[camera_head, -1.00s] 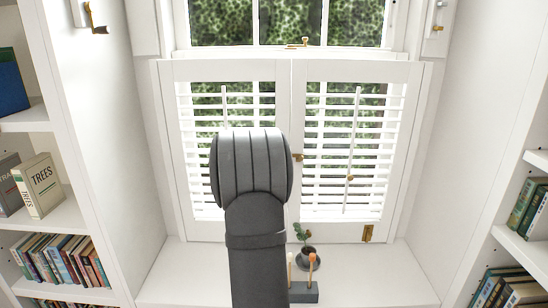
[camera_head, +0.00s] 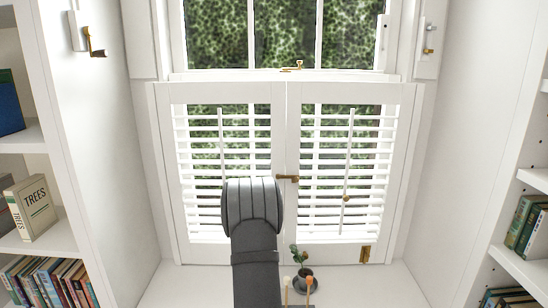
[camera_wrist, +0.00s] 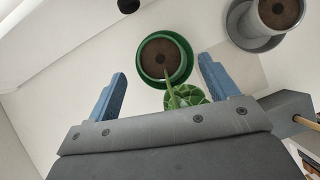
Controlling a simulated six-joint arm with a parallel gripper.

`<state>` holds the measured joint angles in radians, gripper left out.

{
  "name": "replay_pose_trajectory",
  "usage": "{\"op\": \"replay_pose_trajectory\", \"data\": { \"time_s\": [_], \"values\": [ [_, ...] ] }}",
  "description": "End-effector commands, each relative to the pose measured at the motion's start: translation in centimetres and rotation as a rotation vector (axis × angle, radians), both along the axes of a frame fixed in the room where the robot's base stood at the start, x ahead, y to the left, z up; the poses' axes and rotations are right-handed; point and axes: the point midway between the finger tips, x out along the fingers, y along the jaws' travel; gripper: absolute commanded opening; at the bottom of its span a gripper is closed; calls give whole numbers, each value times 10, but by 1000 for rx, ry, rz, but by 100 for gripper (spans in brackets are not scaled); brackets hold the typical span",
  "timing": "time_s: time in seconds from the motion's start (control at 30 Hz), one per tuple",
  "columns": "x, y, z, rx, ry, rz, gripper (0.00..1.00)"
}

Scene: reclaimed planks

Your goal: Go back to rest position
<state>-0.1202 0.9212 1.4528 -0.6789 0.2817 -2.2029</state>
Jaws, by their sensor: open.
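My gripper (camera_wrist: 163,70) shows in the wrist view with its two blue fingers spread wide and nothing held. Beyond the fingers, in the gap between them, is a green pot (camera_wrist: 186,60) with dark soil and a leafy green plant (camera_wrist: 186,98). The pot appears apart from both fingers. In the head view my dark grey arm rises at the lower middle in front of the window, and the gripper is hidden.
A white sill (camera_head: 370,285) runs under the shutters (camera_head: 345,170). Bookshelves (camera_head: 30,245) flank both sides. The sill's right part looks clear.

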Motion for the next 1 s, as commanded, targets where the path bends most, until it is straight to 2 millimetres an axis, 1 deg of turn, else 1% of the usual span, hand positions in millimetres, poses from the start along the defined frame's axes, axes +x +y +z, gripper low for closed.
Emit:
{"op": "replay_pose_trajectory", "data": {
  "time_s": [0.03, 0.2, 0.4, 0.53, 0.83, 1.0],
  "values": [
    [4, -1, -8, 0, 1, 0, 79],
    [16, -3, -26, 0, 1, 0, 79],
    [25, -5, -39, -1, 0, 1, 79],
    [27, -6, -43, -1, 0, 1, 79],
    [27, -6, -43, -1, 0, 1, 79],
    [25, -5, -37, -1, -1, 1, 79]
  ]
}}
